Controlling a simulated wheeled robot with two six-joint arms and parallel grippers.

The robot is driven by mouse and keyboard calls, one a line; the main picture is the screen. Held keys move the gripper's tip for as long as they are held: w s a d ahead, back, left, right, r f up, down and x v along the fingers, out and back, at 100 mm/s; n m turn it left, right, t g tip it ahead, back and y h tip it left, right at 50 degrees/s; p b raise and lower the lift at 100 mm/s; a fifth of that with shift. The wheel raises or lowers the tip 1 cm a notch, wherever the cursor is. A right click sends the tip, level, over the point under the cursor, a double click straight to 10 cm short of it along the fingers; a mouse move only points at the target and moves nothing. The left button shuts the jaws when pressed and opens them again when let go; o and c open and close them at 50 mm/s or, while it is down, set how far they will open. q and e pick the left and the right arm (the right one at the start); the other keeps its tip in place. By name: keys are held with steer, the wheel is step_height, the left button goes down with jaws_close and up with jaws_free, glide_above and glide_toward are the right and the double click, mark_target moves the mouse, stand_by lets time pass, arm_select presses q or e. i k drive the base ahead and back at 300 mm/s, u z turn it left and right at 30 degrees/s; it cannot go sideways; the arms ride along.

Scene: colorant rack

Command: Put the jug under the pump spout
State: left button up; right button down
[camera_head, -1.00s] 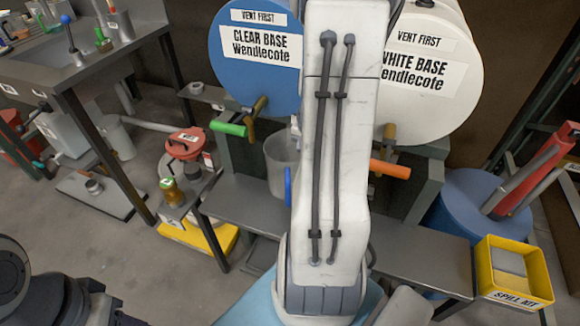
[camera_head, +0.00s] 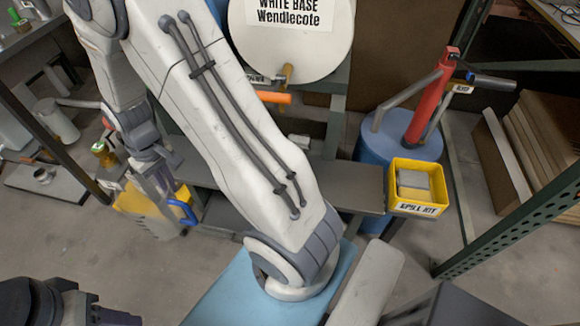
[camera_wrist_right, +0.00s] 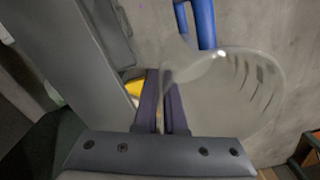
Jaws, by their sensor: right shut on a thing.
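The jug is translucent with a blue handle. In the head view its handle (camera_head: 182,212) shows below my right gripper (camera_head: 160,185), left of my right arm; most of its body is hard to make out. In the right wrist view the jug (camera_wrist_right: 235,100) fills the right of the picture. My right gripper's fingers (camera_wrist_right: 165,100) are shut on its wall.
A dark bench (camera_head: 345,188) runs below the white drum (camera_head: 290,45), whose orange-handled tap (camera_head: 272,97) juts forward. A yellow spill kit box (camera_head: 415,188) sits in front of the blue drum. A green rack post (camera_head: 520,225) and cardboard panels (camera_head: 535,145) stand right.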

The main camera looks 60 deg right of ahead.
mark_target(356, 191)
steer(key=k, duration=0.9)
steer(key=u, duration=1.3)
steer(key=i, duration=1)
steer(key=z, duration=3.05)
steer(key=i, duration=0.35)
steer(key=u, duration=0.05)
